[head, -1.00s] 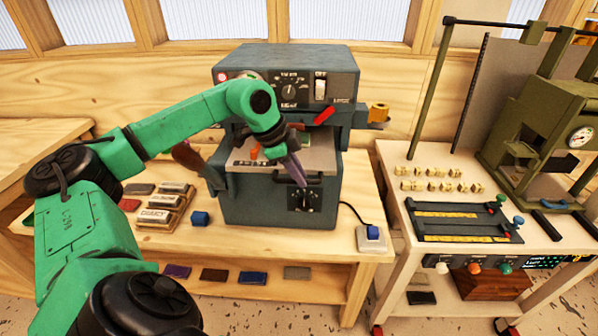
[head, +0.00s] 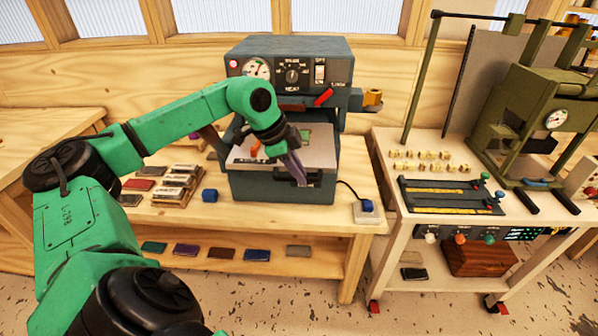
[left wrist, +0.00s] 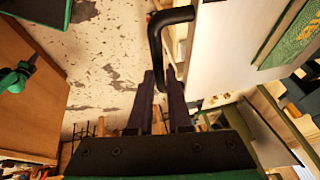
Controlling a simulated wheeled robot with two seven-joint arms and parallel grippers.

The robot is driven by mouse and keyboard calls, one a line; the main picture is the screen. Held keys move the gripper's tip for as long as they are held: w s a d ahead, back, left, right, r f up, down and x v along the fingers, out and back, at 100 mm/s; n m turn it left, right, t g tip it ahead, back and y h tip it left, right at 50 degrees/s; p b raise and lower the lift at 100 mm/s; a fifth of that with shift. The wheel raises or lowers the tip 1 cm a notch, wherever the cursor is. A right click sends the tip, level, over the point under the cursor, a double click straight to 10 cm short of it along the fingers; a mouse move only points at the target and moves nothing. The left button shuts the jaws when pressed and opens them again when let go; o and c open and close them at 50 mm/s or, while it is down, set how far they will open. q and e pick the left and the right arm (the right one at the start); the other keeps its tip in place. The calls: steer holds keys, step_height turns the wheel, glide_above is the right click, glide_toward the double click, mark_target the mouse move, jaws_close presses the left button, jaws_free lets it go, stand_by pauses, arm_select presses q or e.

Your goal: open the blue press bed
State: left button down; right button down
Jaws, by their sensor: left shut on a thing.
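The blue-grey press (head: 292,48) stands on the wooden bench, with a gauge, a dial and a red lever on its upper part. Its bed (head: 318,158) is a pale plate that sticks out at the front, with a green piece (head: 306,139) on it, partly hidden by my arm. My left gripper (head: 298,178) is at the front edge of the bed, shut on its black handle. In the left wrist view the bent handle (left wrist: 157,45) runs down to the fingers (left wrist: 160,105), and a green panel with gold marks (left wrist: 292,35) lies on the pale plate. My right gripper is out of view.
Lettered blocks (head: 176,186) and a small blue block (head: 210,195) sit left of the press. A switch box (head: 366,212) is at the bench's right corner. A white table (head: 395,225) with a green press (head: 545,105) stands to the right. Speckled floor is open in front.

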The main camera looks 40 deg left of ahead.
arm_select(q)
steer(key=c, duration=1.1)
jaws_free()
steer(key=shift+r, duration=0.1)
steer(key=v, duration=1.4)
steer(key=shift+r, duration=0.25)
